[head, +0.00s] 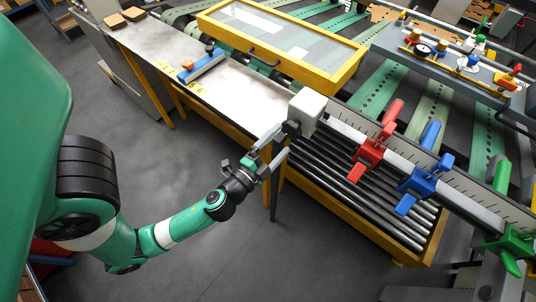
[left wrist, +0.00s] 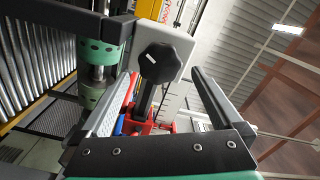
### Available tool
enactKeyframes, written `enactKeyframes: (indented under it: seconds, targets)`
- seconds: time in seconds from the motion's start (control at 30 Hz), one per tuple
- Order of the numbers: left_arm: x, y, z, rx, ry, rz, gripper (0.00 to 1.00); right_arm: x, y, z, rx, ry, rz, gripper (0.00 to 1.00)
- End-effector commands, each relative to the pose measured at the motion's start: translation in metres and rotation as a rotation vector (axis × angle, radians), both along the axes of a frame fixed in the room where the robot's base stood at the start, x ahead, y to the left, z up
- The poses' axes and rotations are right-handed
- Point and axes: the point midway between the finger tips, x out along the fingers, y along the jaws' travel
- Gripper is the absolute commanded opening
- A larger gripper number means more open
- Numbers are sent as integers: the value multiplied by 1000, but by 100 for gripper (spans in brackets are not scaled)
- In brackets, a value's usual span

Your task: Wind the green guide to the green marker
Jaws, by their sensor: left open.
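The green guide (head: 512,242) sits at the right edge on the rail with a marked scale (head: 460,187). I cannot make out a green marker. At the rail's left end is a pale box (head: 307,111) with a black knob (head: 291,129); the lobed knob also shows in the left wrist view (left wrist: 160,63). My left gripper (head: 279,144) is open and empty, its fingers pointing at the knob. In the left wrist view the knob appears between the fingers (left wrist: 163,76); I cannot tell whether they touch it. My right gripper is out of view.
A red guide (head: 370,151) and a blue guide (head: 421,177) sit on the same rail, over metal rollers (head: 345,190) in a yellow frame. A steel table (head: 235,92) and a yellow-framed clear cover (head: 285,38) lie behind. The floor in front is clear.

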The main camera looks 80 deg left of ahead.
Motion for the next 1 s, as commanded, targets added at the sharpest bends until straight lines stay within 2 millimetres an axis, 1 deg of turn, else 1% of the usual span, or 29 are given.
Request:
enactKeyframes:
  seconds: [0.03,0.1,0.2,0.33,0.5,1.0]
  targets:
    - [-10,-10,-8,1,3,-8,100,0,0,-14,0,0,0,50]
    - [-24,-22,-8,1,2,-10,100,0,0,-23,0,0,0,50]
    - [-36,-31,-5,1,3,-8,100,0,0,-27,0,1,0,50]
    - [-46,-37,-2,0,1,-4,100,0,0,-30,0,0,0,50]
    - [-50,-39,0,2,-1,1,100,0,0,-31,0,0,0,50]
    - [-49,-38,0,1,-1,1,100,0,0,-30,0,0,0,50]
